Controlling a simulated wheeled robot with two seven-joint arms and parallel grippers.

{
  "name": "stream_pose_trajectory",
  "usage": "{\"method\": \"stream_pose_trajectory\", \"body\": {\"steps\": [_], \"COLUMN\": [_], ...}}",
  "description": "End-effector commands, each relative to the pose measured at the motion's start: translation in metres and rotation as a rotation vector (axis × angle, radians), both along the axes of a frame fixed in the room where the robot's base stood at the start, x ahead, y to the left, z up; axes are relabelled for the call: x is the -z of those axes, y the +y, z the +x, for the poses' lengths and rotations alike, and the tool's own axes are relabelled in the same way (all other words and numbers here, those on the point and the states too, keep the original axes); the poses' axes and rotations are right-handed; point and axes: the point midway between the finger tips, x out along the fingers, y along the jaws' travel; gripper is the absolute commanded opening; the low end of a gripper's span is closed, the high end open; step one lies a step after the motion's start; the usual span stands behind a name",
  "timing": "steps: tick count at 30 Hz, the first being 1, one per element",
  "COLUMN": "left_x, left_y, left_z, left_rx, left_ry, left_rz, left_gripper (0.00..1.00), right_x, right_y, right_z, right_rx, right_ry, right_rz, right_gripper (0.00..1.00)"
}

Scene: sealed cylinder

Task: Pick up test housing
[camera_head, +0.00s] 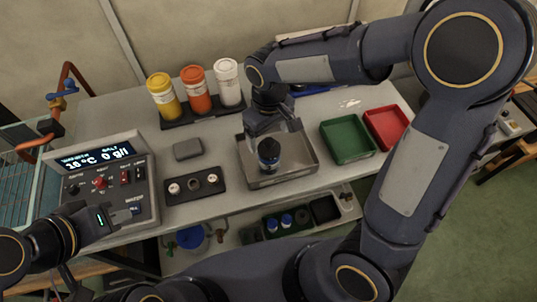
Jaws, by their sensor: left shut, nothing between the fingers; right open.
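A small dark cylinder with a pale band (269,158), which looks like the test housing, stands in the grey metal tray (290,178) at the middle of the table. My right gripper (272,142) points down over the tray, open, with its fingers at the top of the cylinder. I cannot tell whether the fingers touch it. My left gripper (122,215) is shut and empty, in front of the lower part of the control box (105,180) at the left.
Yellow, orange and white jars (197,90) stand in a row behind. A dark block with round sockets (194,185) and a grey pad (188,149) lie left of the tray. Green (347,137) and red (387,127) bins sit right. A lower shelf (345,208) holds blue-topped items.

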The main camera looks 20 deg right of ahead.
Motion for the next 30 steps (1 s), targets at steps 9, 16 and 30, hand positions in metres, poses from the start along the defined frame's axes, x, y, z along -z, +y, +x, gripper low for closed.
{"method": "stream_pose_trajectory", "body": {"steps": [9,16,30], "left_x": [-0.002,-0.004,-0.003], "left_y": [0.000,0.000,0.000], "left_z": [0.000,0.000,0.000], "left_rx": [0.000,0.000,0.000], "left_ry": [0.000,0.000,0.000], "left_rz": [0.000,0.000,0.000], "left_gripper": [0.00,0.00,0.00], "right_x": [0.032,0.056,0.056], "right_y": [-0.001,0.000,0.000], "right_z": [-0.001,0.000,0.000], "right_rx": [0.000,0.000,0.000], "right_ry": [0.005,0.001,0.000], "right_rz": [-0.002,0.000,0.000], "right_gripper": [0.82,0.82,0.50]}}
